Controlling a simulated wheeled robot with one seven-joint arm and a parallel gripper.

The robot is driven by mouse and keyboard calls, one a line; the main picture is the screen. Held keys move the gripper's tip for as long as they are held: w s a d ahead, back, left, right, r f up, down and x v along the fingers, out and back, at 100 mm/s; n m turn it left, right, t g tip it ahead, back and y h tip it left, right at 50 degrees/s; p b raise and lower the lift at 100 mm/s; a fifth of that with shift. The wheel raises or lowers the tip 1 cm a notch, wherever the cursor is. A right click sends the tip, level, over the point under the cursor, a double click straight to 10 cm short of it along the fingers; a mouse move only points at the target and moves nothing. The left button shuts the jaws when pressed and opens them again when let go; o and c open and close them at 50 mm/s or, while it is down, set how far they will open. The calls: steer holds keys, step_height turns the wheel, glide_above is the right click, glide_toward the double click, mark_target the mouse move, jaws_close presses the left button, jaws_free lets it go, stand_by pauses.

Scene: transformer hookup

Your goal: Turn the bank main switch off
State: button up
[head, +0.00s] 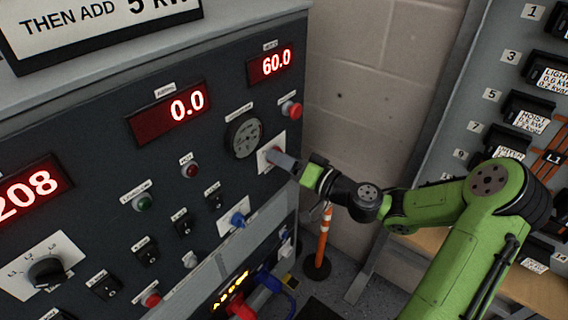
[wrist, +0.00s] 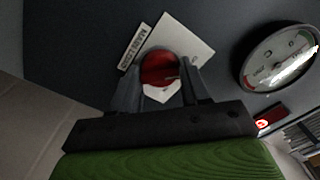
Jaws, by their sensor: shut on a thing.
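The bank main switch is a red round knob (wrist: 160,68) on a white plate, in the wrist view. A label beside the plate begins with "MAIN". My gripper (wrist: 161,88) has one dark finger on each side of the knob and is shut on it. In the head view the white plate (head: 265,165) is on the right part of the dark panel, below the round gauge. There my gripper (head: 281,159) reaches it from the right and mostly hides the knob. I cannot tell which position the knob is in.
The panel carries a round gauge (head: 244,136), a red push button (head: 291,110) and red displays reading 208, 0.0 and 60.0. Plugs with red and blue cables (head: 243,303) are low down. A breaker rack (head: 524,105) stands at right, with an orange-and-white post (head: 322,240) between.

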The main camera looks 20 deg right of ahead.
stand_by(0.4)
steer(key=o, duration=1.1)
steer(key=shift+c, duration=0.2)
steer(key=p+v, duration=0.2)
steer(key=v, duration=1.3)
steer(key=shift+s+d, duration=0.25)
steer(key=shift+s, duration=0.1)
